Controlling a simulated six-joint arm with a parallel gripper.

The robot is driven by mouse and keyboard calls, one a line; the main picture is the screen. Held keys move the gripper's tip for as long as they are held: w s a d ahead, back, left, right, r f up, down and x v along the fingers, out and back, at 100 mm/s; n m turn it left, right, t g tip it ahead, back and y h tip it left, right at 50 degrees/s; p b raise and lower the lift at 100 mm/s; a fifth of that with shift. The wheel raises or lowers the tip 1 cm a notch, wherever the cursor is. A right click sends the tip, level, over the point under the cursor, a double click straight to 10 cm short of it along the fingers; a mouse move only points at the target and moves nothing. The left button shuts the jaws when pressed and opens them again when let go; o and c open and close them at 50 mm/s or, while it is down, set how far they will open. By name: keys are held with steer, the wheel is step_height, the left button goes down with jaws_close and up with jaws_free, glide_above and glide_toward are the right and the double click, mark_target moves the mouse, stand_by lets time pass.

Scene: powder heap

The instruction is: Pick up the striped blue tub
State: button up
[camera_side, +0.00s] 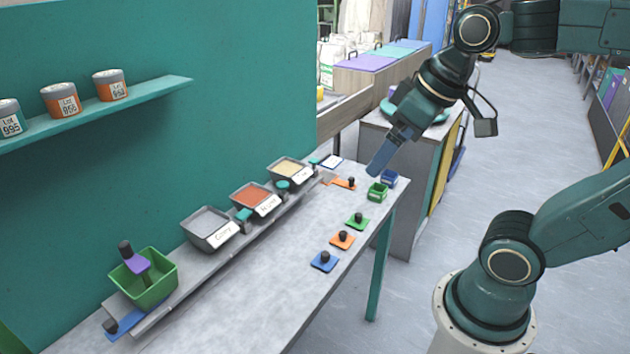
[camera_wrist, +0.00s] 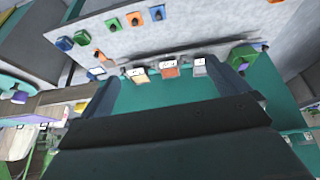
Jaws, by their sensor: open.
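A small blue tub (camera_side: 389,179) stands at the far right corner of the grey table, just behind a green tub (camera_side: 377,192). In the wrist view the blue tub (camera_wrist: 64,44) is near the upper left, beside the green tub (camera_wrist: 82,37). Stripes on it are too small to make out clearly. My gripper (camera_side: 381,162) hangs in the air above the table's far end, near the blue tub in the picture and apart from it. In the wrist view my gripper (camera_wrist: 170,80) has its two fingers spread wide with nothing held between them.
Knobbed plates, green (camera_side: 357,221), orange (camera_side: 342,239) and blue (camera_side: 324,260), lie along the table's right side. Powder trays, grey (camera_side: 208,226), red (camera_side: 254,195) and yellow (camera_side: 288,170), line a ledge. A green bin (camera_side: 147,289) sits at the near end. The table middle is clear.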

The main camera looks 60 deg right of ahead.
steer(key=shift+s+a+f, duration=0.25)
steer(key=shift+s+a, duration=0.05)
steer(key=shift+s, duration=0.2)
steer(key=shift+s+a+f, duration=0.25)
steer(key=shift+s+f, duration=0.05)
steer(key=shift+s, duration=0.25)
steer(key=shift+s+a+f, duration=0.25)
steer(key=shift+s+a, duration=0.05)
steer(key=shift+s, duration=0.2)
steer(key=c, duration=0.7)
steer(key=shift+w, duration=0.1)
